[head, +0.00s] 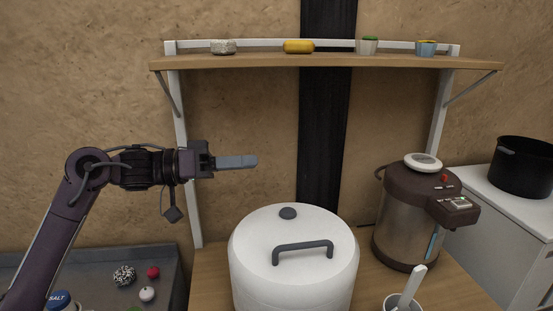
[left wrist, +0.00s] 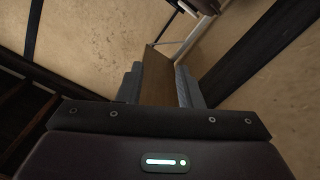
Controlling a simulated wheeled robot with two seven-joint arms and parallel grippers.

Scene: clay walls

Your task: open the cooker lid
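The white cooker (head: 260,282) stands on the wooden counter at the lower middle of the head view, its bottom cut off by the frame. Its rounded lid (head: 255,238) sits shut on top, with a dark grey bar handle (head: 303,252) toward the front and a dark round knob (head: 288,213) at the top. My left gripper (head: 250,162) is up and to the left of the lid, apart from it, pointing right. The left wrist view shows its two grey fingers (left wrist: 158,80) spread with a gap between them, holding nothing. My right gripper is not in view.
A brown and steel hot-water pot (head: 398,231) stands right of the cooker. A cup with a white utensil (head: 404,303) is at the front right. A wall shelf (head: 330,62) with small items hangs above. A black pot (head: 524,167) sits on a white cabinet at right.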

